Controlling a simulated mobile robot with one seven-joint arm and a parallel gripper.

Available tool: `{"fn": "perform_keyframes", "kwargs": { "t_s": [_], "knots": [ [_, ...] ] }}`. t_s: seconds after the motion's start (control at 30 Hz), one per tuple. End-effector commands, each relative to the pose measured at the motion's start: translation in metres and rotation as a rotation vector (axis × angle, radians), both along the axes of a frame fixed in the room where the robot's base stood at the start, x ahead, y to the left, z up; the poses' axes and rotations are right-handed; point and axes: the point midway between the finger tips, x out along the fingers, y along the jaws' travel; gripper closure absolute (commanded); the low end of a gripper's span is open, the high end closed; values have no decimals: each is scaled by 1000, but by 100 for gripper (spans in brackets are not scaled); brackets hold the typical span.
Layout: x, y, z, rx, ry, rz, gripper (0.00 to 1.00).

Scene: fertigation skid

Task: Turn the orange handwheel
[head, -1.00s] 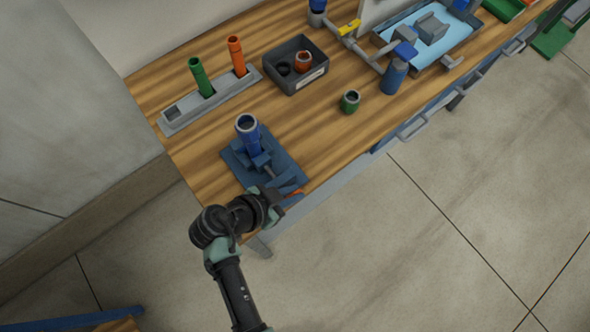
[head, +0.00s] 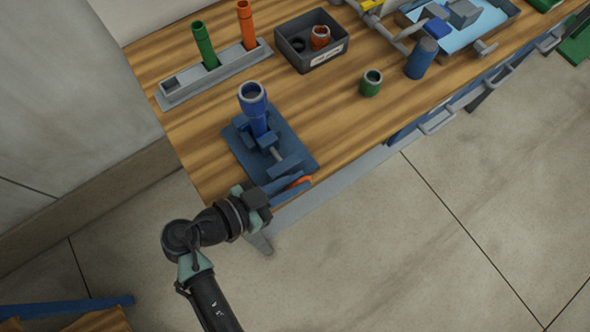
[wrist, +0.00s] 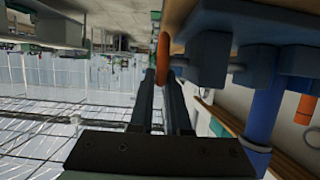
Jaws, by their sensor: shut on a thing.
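The orange handwheel (head: 302,181) sits at the front end of a blue vise (head: 283,160) near the table's front edge. Only a small part of its rim shows in the head view. In the wrist view the handwheel (wrist: 163,48) is seen edge-on, on a short grey shaft. My gripper (head: 293,186) reaches in from the front left. In the wrist view its fingers (wrist: 161,78) lie on both sides of the rim, shut on it. A blue tube (head: 254,106) stands upright in the vise.
A grey rack (head: 180,93) holds a green and an orange tube. A dark bin (head: 312,63) with rings stands behind. A green ring (head: 371,84) and a blue cylinder (head: 421,59) stand to the right. The wood between is clear.

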Motion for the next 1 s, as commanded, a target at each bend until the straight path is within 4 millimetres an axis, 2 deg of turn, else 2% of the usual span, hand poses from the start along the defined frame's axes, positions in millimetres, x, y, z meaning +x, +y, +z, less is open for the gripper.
{"fn": "perform_keyframes", "kwargs": {
  "t_s": [0.2,0.23,0.37,0.4,1.0],
  "knots": [
    [0,0,0,0,1,0,100],
    [0,0,0,0,1,0,81],
    [0,0,0,0,1,0,58],
    [0,0,0,0,1,0,55],
    [1,-2,6,45,35,-1,55]
  ]
}}
